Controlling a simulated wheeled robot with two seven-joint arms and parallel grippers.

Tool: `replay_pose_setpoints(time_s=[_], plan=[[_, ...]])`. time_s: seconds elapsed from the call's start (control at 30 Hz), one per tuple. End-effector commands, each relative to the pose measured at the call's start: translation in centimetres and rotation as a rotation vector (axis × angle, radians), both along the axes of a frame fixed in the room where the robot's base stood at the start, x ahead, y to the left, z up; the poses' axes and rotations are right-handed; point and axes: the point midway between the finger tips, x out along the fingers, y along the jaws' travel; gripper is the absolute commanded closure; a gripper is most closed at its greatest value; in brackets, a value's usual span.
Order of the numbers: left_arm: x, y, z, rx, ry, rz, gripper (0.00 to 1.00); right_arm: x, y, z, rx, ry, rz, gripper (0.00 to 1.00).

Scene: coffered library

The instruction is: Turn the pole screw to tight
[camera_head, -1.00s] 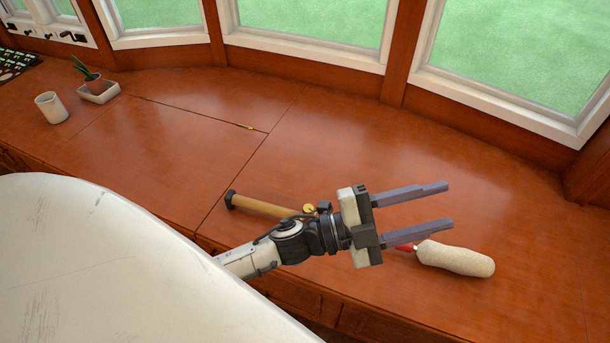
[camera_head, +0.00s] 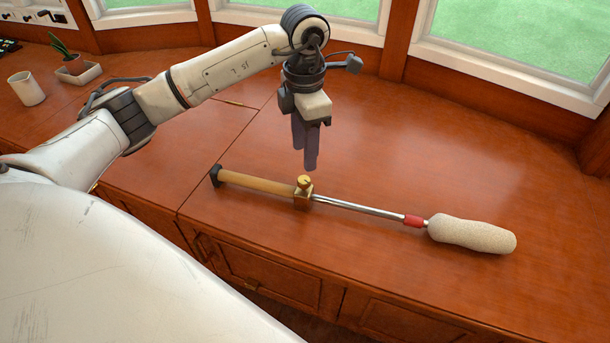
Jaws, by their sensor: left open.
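The pole lies across the wooden counter. It has a wooden handle (camera_head: 258,183) with a black end cap, a thin metal rod (camera_head: 365,208), a red collar (camera_head: 413,221) and a pale fuzzy roller head (camera_head: 472,235). The brass pole screw (camera_head: 304,183) stands up from a brass clamp (camera_head: 302,199) where the handle meets the rod. My left gripper (camera_head: 305,160) points down just above and behind the screw, open and apart from it. Its fingers are seen nearly edge-on, one partly hiding the other. My right gripper is not in view.
The wooden counter (camera_head: 440,150) is clear around the pole. A white cup (camera_head: 27,89) and a potted plant (camera_head: 67,57) in a pale tray (camera_head: 78,74) stand at the far left. Windows line the back, and cabinet doors (camera_head: 270,270) face the front.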

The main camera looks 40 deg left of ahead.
Motion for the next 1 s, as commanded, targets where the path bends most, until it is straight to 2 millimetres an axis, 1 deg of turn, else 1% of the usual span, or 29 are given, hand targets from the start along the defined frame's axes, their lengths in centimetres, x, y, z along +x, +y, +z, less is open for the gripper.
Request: replay_pose_setpoints(time_s=[0.03, 0.2, 0.3, 0.4, 0.57, 0.8, 0.87, 1.0], plan=[[-0.1, 0.0, -1.4, -0.001, 0.003, 0.000, 0.57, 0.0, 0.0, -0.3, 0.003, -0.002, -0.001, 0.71], [-0.1, -0.1, -4.6, -0.002, 0.003, -0.001, 0.57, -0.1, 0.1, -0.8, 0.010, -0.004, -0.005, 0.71], [-0.1, -0.1, -6.1, -0.003, 0.002, -0.001, 0.57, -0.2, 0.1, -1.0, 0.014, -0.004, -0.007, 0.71], [0.0, -0.1, -7.2, -0.004, 0.001, -0.002, 0.57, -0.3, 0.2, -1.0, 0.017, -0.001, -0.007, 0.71], [0.0, -0.2, -7.9, -0.005, 0.000, -0.002, 0.57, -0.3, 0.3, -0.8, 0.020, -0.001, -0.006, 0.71], [0.0, -0.2, -7.9, -0.004, -0.001, -0.002, 0.57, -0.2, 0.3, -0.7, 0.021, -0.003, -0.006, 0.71], [0.0, -0.2, -7.9, -0.004, -0.001, -0.002, 0.65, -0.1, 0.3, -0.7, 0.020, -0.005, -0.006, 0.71], [0.0, -0.2, -7.9, -0.005, 0.000, -0.002, 0.89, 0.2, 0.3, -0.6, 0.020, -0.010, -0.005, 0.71]])
